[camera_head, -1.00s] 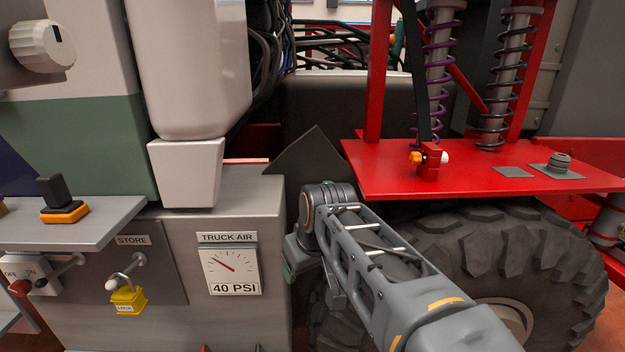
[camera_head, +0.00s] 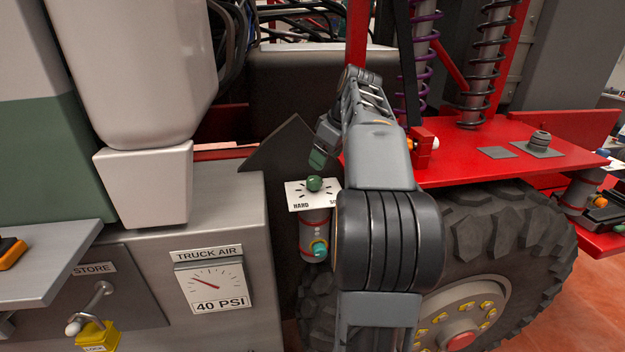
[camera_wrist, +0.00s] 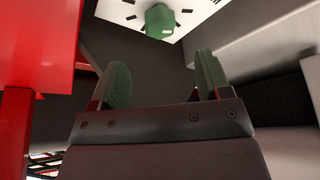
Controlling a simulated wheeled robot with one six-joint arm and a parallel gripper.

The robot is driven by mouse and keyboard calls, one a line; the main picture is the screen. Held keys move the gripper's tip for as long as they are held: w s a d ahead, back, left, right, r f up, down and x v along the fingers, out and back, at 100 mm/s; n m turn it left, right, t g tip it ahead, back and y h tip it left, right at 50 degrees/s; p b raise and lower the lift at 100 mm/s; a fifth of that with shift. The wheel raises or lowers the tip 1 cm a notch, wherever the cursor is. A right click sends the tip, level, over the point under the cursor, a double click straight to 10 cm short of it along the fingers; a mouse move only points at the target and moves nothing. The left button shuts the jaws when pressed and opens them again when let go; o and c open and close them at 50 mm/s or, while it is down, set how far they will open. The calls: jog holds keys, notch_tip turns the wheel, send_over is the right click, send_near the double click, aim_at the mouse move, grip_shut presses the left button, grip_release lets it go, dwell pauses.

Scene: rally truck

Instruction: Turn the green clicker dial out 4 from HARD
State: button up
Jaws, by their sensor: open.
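The green clicker dial (camera_head: 314,184) sits on a white plate (camera_head: 300,201) with tick marks and the word HARD at its left. The plate's right lettering is partly hidden by my arm. The plate tops a grey cylinder with red bands and a teal knob (camera_head: 319,248) on its side. In the wrist view the green dial (camera_wrist: 159,21) shows at the top, beyond the fingertips. My gripper (camera_wrist: 162,82) is open and empty, its two green pads apart. In the head view my gripper (camera_head: 318,158) is just above the dial, not touching it.
A red shelf (camera_head: 470,165) with an orange-and-white knobbed block stands right of my arm, with coil springs behind. The tyre (camera_head: 505,240) is below. A grey cabinet with a TRUCK AIR gauge (camera_head: 208,285) reading 40 PSI stands left. A dark pointed panel (camera_head: 285,150) is behind the dial.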

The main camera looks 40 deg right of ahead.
aim_at(315, 179)
jog(key=p+x, duration=0.1)
jog(key=x, duration=0.8)
jog(key=shift+f, duration=0.1)
jog(key=c, duration=0.9)
